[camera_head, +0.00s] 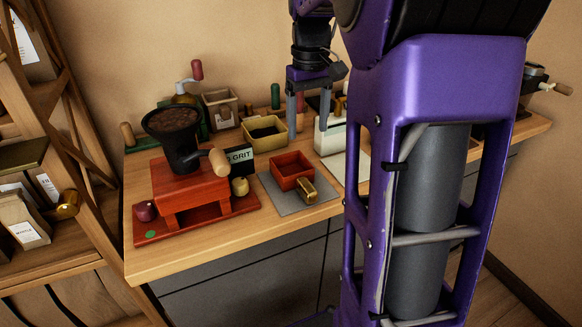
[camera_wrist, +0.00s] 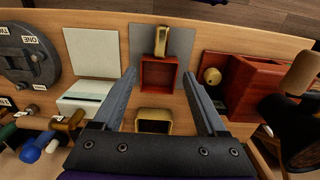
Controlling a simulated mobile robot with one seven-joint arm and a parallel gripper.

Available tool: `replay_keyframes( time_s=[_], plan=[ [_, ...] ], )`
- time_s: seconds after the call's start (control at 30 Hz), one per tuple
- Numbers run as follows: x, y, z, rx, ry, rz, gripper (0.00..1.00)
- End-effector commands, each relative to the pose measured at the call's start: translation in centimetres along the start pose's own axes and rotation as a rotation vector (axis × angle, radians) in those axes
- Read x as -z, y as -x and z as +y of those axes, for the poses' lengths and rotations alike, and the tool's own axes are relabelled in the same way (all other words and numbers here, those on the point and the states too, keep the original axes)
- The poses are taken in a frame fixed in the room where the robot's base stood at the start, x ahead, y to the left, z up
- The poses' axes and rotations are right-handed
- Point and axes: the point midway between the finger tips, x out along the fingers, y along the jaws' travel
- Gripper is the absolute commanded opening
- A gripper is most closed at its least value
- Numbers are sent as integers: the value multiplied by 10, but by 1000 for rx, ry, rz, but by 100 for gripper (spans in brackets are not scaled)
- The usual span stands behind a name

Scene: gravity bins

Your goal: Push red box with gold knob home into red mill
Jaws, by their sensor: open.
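The red box (camera_head: 284,177) is an open-topped tray with a gold knob (camera_head: 308,191) on its near side. It stands on a grey mat, apart from the red mill. In the wrist view the red box (camera_wrist: 160,73) lies between my finger lines, with its gold knob (camera_wrist: 161,41) beyond it. The red mill (camera_head: 188,184) stands to its left on a red base, with a black hopper of beans and a wooden-handled crank. The mill (camera_wrist: 252,88) shows at the right in the wrist view. My gripper (camera_head: 308,133) is open and empty, pointing down behind the box.
A yellow open box (camera_head: 279,139) sits behind the red one. A round gold knob (camera_head: 240,187) and a GRIT sign (camera_head: 240,155) stand between mill and red box. The bench's front edge is bare.

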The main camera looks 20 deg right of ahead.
Motion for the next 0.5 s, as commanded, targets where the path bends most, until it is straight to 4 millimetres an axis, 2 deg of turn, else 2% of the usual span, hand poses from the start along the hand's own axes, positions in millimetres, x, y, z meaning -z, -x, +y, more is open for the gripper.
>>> replay_keyframes(
  time_s=[0.3,0.5],
  plan=[
    [-1,-69,-1,2,0,-2,75],
    [0,-104,-1,2,-1,-1,75]
  ],
)
